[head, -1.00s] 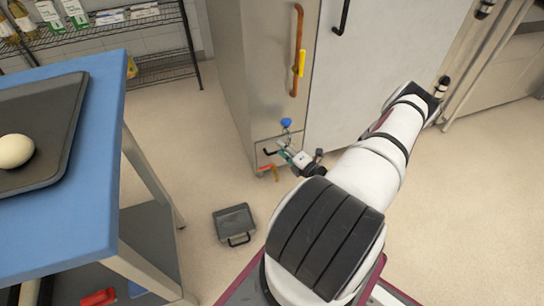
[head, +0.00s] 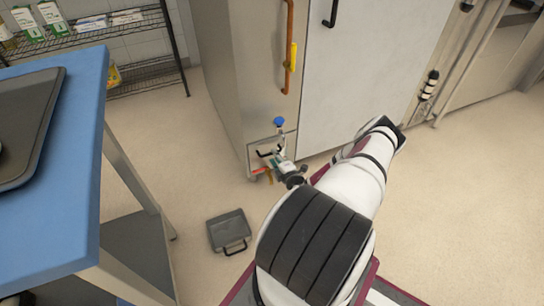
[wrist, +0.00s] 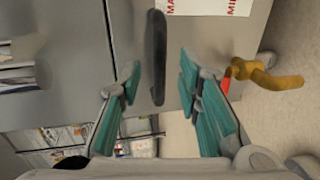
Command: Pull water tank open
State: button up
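The water tank front (head: 256,149) is a small metal panel low on the tall steel oven cabinet, with a black bar handle (head: 268,153). In the wrist view the black handle (wrist: 155,58) stands upright in the picture, between the lines of my two teal fingers and just beyond their tips. A white label with red print lies beside it on the grey panel (wrist: 205,35). My gripper (wrist: 158,85) is open and empty. In the head view my gripper (head: 274,164) is small, at the tank front. I cannot tell whether it touches the handle.
A brass tap (wrist: 265,78) with a red part juts out beside the panel, close to one finger. A blue knob (head: 280,121) is above. A grey handled container (head: 228,231) lies on the floor. A blue-topped table (head: 75,150) stands left, a wire shelf (head: 150,70) behind.

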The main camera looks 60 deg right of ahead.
jog(key=shift+b+x, duration=0.5)
jog(key=shift+x, duration=1.45)
jog(key=shift+c, duration=0.5)
grip_shut()
